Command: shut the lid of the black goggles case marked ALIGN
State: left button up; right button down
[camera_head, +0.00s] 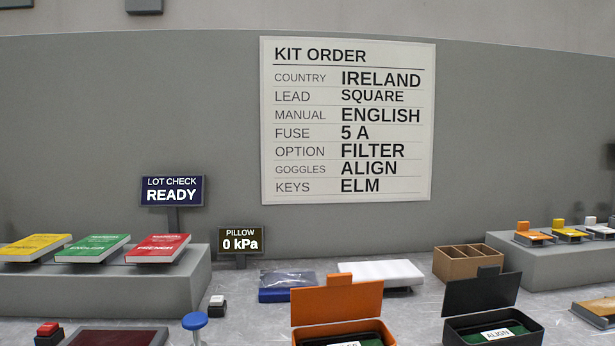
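The black goggles case (482,294) stands at the lower right of the head view with its lid raised and tilted back. A white label reading ALIGN (498,334) and something green show inside it. Its lower front is cut off by the picture's bottom edge. Neither of my grippers shows in this view.
An orange case (337,304), also open, stands just left of the black one. Behind are a brown divided box (468,262), a white block (381,273) and a blue packet (288,284). A wooden piece (598,308) lies at the right edge.

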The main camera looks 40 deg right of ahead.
aim_at(491, 290)
jog(key=z, duration=1.55)
jog(key=i+l, duration=0.15)
jog(key=l+z, duration=0.05)
jog(key=l, duration=0.05)
